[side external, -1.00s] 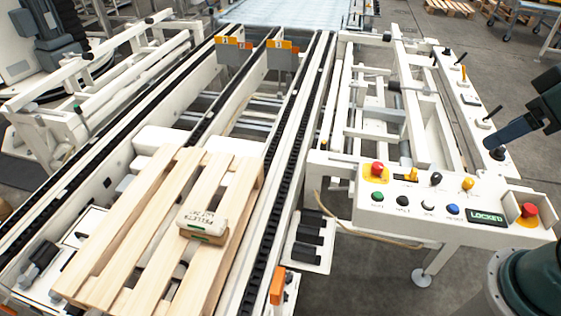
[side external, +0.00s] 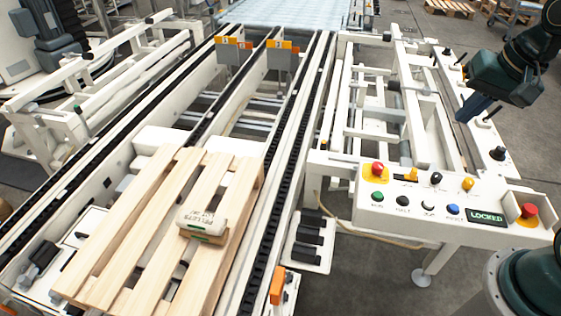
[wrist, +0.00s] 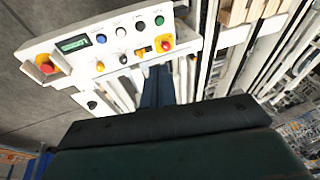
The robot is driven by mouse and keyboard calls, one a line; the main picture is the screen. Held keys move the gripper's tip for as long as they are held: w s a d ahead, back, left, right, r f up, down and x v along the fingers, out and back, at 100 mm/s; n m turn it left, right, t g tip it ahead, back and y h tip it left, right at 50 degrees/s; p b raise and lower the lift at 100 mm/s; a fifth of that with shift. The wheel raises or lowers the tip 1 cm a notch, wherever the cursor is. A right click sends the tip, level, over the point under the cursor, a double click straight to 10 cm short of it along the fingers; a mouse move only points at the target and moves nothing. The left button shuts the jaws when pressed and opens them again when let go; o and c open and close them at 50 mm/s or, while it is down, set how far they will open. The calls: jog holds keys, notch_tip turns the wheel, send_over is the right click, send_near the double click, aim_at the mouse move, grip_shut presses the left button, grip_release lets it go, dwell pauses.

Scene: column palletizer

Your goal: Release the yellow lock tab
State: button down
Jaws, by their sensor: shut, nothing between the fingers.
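The white control panel (side external: 350,205) has a small yellow tab (side external: 411,174) in its back row, right of a red button on a yellow base (side external: 376,170). The tab also shows in the wrist view (wrist: 145,50), partly hard to make out. A round yellow knob (side external: 467,184) sits further right. The panel display (side external: 486,217) reads LOCKED. My gripper (side external: 462,118) is shut and empty, its blue fingers pointing down and left, above the frame behind the panel. In the wrist view the shut fingers (wrist: 157,74) point toward the panel, apart from the tab.
Green, black, white and blue buttons line the panel's front row. A red emergency button (side external: 528,211) is at its right end. Black-knobbed levers (side external: 498,153) stand on the rail near my gripper. Left are chain conveyors and a wooden pallet (side external: 120,240) carrying a PELLETS bag (side external: 203,220).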

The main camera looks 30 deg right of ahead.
jog(key=w+d+f+m+g+y, duration=0.1)
jog(key=w+d+f+m, duration=0.5)
jog(key=d+f+m, duration=0.3)
jog(key=m+y, duration=0.2)
jog(key=m, duration=0.7)
send_near(414, 169)
jog(key=s+d, duration=0.1)
jog(key=s+d+r, duration=0.1)
jog(key=shift+s+d+r, duration=0.15)
jog(key=shift+s+r, duration=0.05)
jog(key=shift+s, duration=0.2)
jog(key=shift+x, duration=5)
jog(key=shift+w, duration=0.15)
jog(key=shift+w+a, duration=1.2)
jog(key=shift+r, duration=0.1)
jog(key=shift+r, duration=0.1)
